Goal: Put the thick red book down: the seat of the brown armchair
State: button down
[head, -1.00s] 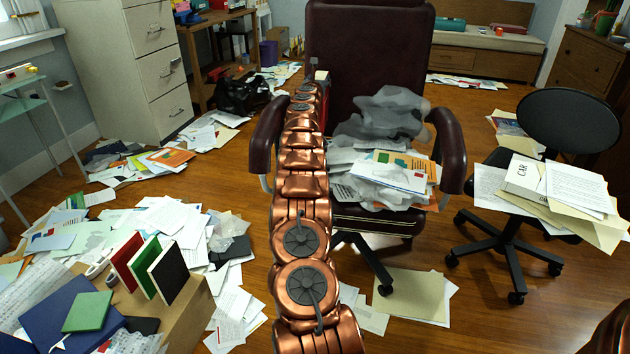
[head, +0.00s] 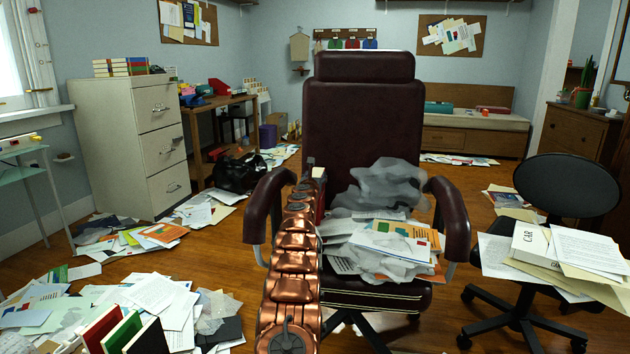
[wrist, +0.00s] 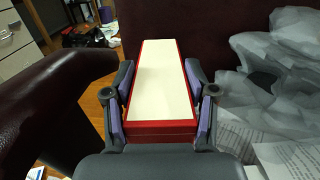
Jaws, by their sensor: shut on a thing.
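The thick red book (wrist: 160,85), with a red cover and cream page edges, is held between the two fingers of my gripper (wrist: 160,100) in the wrist view. In the head view a narrow part of the book (head: 320,190) shows behind my arm, near the inner side of the chair's left armrest. The brown armchair (head: 363,120) stands in the middle of the room. Its seat (head: 385,298) is largely covered by papers and crumpled grey plastic. My arm hides the seat's left part. I cannot tell whether the book touches the seat.
The left armrest (wrist: 60,90) is close beside my gripper. Crumpled plastic (wrist: 275,60) and loose papers (head: 395,245) lie to the right on the seat. A black office chair (head: 566,185) with papers and a white CAR box stands at right. Papers litter the floor at left.

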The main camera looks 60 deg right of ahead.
notch_tip(320, 180, down, 4)
jog(key=shift+f+b, duration=0.2)
jog(key=shift+b, duration=0.85)
jog(key=shift+c, duration=1)
grip_release()
jog(key=shift+f, duration=0.15)
jog(key=shift+a, duration=0.1)
